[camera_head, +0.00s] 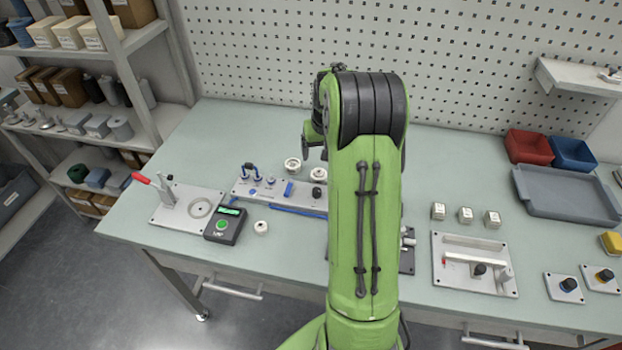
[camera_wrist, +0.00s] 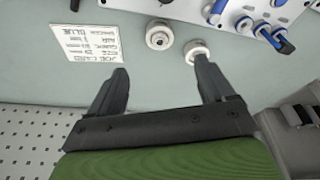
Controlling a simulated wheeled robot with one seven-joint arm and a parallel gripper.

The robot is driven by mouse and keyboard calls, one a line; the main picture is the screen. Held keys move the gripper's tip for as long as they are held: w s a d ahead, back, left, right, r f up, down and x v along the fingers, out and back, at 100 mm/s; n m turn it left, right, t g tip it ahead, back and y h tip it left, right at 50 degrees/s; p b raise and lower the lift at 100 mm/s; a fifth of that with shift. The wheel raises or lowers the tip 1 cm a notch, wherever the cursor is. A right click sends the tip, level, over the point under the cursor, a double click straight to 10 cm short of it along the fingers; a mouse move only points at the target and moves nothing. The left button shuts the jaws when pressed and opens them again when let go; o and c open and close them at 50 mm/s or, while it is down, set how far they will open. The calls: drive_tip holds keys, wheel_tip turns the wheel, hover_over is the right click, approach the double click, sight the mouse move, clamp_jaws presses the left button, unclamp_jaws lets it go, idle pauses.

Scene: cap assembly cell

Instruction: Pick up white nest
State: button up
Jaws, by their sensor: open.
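Two round white ring-like pieces lie on the green bench behind the fixture plate. In the head view they are a left piece (camera_head: 292,164) and a right piece (camera_head: 318,174). In the wrist view one (camera_wrist: 159,35) lies beyond the gap between my fingers and the other (camera_wrist: 195,48) is at the right fingertip, partly covered by it. Which one is the white nest I cannot tell. My gripper (camera_wrist: 160,66) is open and empty; contact with the piece cannot be told. My arm hides the fingertips in the head view.
A fixture plate (camera_head: 242,189) with blue-handled parts stands in front of the pieces. A printed card (camera_wrist: 86,43) lies left of them in the wrist view. A clamp station (camera_head: 172,212), a button box (camera_head: 225,226) and a small white ring (camera_head: 261,227) are nearer. A pegboard (camera_head: 270,55) bounds the back.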

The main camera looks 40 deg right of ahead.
sight(319, 172)
drive_tip(key=b+x, duration=0.1)
drive_tip(key=x, duration=1.1)
drive_tip(key=shift+s, duration=0.1)
drive_tip(key=shift+r, duration=0.1)
drive_tip(key=c, duration=1.1)
